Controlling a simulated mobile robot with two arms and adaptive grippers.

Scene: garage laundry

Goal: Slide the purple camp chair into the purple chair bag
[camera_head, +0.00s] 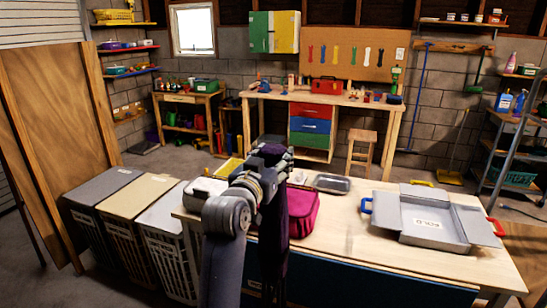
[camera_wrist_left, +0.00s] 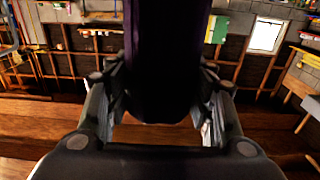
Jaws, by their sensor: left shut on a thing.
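My left gripper (camera_head: 268,168) is raised in front of the work table and is shut on a long dark purple bundle, which looks like the folded purple camp chair (camera_head: 274,232). The bundle hangs upright, partly hidden behind my left arm. In the left wrist view, the bundle (camera_wrist_left: 167,60) stands between the two fingers of my left gripper (camera_wrist_left: 160,100). A magenta bag (camera_head: 303,214) sits on the table just right of the bundle; I cannot tell whether it is the chair bag. No other purple bag shows clearly. My right gripper is not in view.
The wooden table (camera_head: 352,243) holds a grey open box (camera_head: 430,222) at the right and a dark tray (camera_head: 331,184). Several lidded hampers (camera_head: 143,196) stand left of the table. A workbench (camera_head: 340,101) and a stool (camera_head: 362,137) are behind. The table's front middle is clear.

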